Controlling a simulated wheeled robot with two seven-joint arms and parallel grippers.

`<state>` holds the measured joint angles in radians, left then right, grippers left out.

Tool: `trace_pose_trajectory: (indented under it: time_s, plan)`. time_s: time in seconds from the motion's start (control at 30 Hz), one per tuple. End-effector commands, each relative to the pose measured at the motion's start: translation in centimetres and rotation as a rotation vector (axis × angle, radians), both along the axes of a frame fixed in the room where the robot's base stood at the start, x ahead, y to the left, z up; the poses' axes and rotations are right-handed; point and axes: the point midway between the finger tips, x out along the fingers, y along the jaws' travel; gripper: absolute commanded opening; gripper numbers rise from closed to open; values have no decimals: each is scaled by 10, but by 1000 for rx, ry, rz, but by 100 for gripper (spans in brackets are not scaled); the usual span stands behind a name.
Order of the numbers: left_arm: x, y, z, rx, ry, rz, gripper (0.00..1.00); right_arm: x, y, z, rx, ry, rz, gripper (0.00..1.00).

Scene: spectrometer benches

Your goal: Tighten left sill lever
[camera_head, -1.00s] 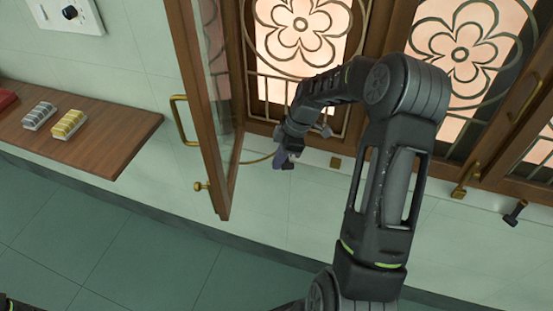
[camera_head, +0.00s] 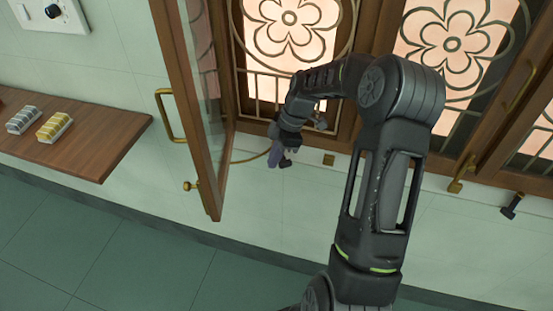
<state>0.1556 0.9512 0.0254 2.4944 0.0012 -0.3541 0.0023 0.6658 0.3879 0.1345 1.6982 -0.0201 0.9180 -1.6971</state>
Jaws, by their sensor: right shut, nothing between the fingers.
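My right arm reaches up and across to the window sill. Its gripper (camera_head: 277,160) is shut and empty, pointing down just in front of the sill below the grille. A small grey lever-like part (camera_head: 319,120) shows just right of the gripper's wrist, partly hidden by my arm; I cannot tell whether the gripper touches it. A dark lever (camera_head: 511,208) sticks out below the sill at the far right. My left gripper is not in view.
An open wooden casement (camera_head: 195,110) with a brass handle (camera_head: 170,115) stands left of the gripper. A wooden shelf (camera_head: 100,155) holds small striped blocks (camera_head: 55,127). A brass latch (camera_head: 462,175) sits on the right frame. The floor below is clear.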

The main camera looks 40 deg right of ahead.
Motion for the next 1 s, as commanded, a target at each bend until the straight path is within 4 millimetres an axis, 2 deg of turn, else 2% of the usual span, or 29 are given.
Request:
trace_pose_trajectory:
  time_s: [0.57, 0.67, 0.87, 0.9, 1.0]
  plan:
    - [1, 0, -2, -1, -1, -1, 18, 6, 7, 0, 1, 0, 2, 0]
    - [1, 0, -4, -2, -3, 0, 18, 10, 14, -1, 1, 0, 3, 0]
    - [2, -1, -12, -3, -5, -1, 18, 26, 43, -2, 1, -2, 5, 0]
    - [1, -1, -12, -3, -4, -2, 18, 25, 34, 9, -2, -5, -3, 0]
    - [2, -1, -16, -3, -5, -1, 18, 21, 27, 32, -3, -6, -3, 0]
